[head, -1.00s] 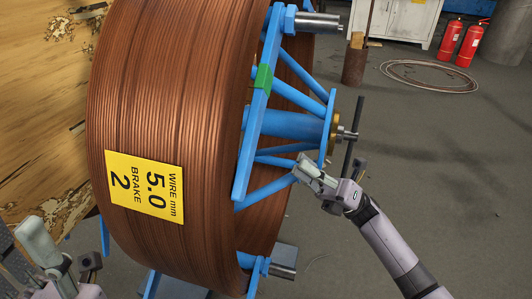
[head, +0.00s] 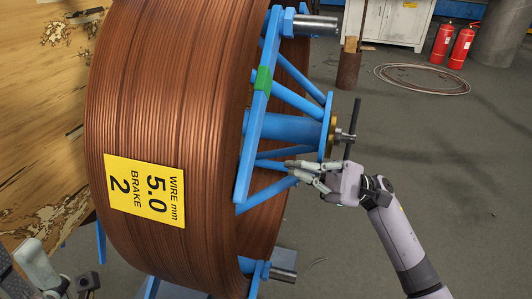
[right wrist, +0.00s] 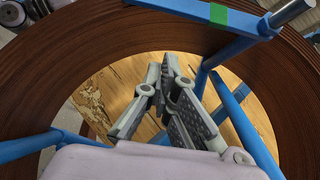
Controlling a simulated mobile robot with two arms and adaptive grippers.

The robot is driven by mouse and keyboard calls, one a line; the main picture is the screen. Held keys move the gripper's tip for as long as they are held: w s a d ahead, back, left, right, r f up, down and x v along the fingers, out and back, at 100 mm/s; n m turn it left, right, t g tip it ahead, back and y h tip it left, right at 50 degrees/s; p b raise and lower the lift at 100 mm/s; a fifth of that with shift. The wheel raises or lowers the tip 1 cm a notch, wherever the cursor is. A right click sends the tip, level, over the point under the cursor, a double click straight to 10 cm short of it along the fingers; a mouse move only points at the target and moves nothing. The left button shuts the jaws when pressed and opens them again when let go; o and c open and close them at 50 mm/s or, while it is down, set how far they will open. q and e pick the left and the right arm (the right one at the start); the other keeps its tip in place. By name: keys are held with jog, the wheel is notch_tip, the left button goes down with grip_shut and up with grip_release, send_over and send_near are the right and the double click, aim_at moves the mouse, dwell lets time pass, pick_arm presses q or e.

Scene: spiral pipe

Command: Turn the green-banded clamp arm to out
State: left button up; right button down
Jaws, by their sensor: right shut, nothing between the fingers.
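The clamp arm is a long flat blue bar (head: 252,140) with a green band (head: 263,79). It runs steeply down across the open side of the copper wire coil (head: 185,75). In the right wrist view, the green band (right wrist: 219,16) and the blue bar (right wrist: 246,25) show at the top. My right gripper (head: 290,168) is shut and empty, just right of the bar's lower half, among the blue spokes. Its fingers (right wrist: 172,70) point into the coil's open middle. Whether it touches a spoke is unclear. My left gripper (head: 62,285) is partly cut off at lower left.
A yellow label (head: 145,184) is on the coil. The hub has a dark upright bar handle (head: 354,125) close beside my right wrist. Steel-ended clamps (head: 315,24) stick out at top and bottom. Open floor (head: 460,170) lies to the right, with fire extinguishers (head: 462,46) far back.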

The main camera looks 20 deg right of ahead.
aim_at(261, 100)
jog(key=s+a+r, duration=0.2)
jog(key=a+r, duration=0.4)
jog(key=a, duration=0.1)
jog(key=shift+r, duration=0.4)
jog(key=shift+a, duration=0.1)
jog(key=s+m+t, duration=0.1)
jog(key=a+r+m+t, duration=0.1)
jog(key=shift+s+a+r+m+y+p, duration=0.1)
jog(key=shift+s+r+m+y+p, duration=0.2)
jog(key=shift+s+m, duration=0.1)
jog(key=shift+f, duration=0.15)
